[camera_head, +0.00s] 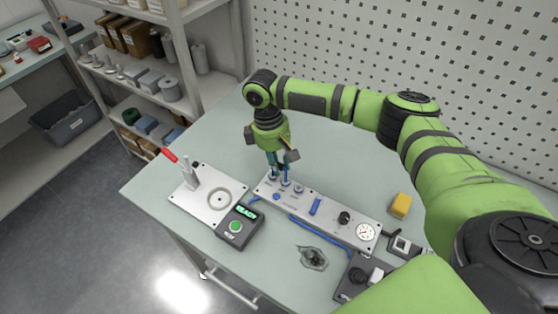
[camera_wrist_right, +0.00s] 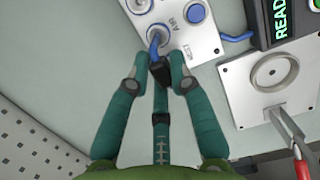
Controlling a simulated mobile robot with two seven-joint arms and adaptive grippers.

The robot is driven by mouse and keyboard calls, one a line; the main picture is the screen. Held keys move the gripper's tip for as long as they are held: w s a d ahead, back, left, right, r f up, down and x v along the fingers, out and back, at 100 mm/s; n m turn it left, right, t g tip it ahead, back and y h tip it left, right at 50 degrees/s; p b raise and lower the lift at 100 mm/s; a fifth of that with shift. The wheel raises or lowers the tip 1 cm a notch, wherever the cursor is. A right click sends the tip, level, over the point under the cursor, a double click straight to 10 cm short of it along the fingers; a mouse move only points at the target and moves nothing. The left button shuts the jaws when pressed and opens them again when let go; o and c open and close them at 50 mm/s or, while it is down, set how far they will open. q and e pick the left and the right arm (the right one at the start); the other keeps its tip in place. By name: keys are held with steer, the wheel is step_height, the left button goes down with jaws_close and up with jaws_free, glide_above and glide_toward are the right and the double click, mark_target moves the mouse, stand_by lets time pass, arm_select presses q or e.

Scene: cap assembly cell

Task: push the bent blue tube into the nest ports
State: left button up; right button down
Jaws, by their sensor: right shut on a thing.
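My right gripper (camera_head: 278,162) points down over the left end of the port plate (camera_head: 330,218). Its teal fingers show in the wrist view (camera_wrist_right: 166,72), shut around a dark piece at the bent blue tube (camera_wrist_right: 153,46). The tube runs from the fingertips to a round port (camera_wrist_right: 159,34) beside the letters AIR. Its end is at the port's mouth; how deep it sits I cannot tell. In the head view a blue upright part of the tube (camera_head: 286,171) shows under the gripper. The fingers hide the rest of it. My left gripper is not in view.
A box with a green READY display (camera_head: 238,222) and a plate with a red-handled clamp (camera_head: 205,197) stand left of the port plate. A yellow block (camera_head: 400,205) lies to the right. A crumpled clear bag (camera_head: 313,258) lies in front. The table behind is clear.

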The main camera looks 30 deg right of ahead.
steer(key=shift+f, duration=0.6)
stand_by(0.3)
steer(key=c, duration=1)
jaws_free()
steer(key=shift+c, duration=0.2)
steer(key=shift+r, duration=0.1)
step_height(320, 180, up, 12)
steer(key=w+a, duration=0.1)
steer(key=w, duration=0.1)
steer(key=shift+f, duration=0.25)
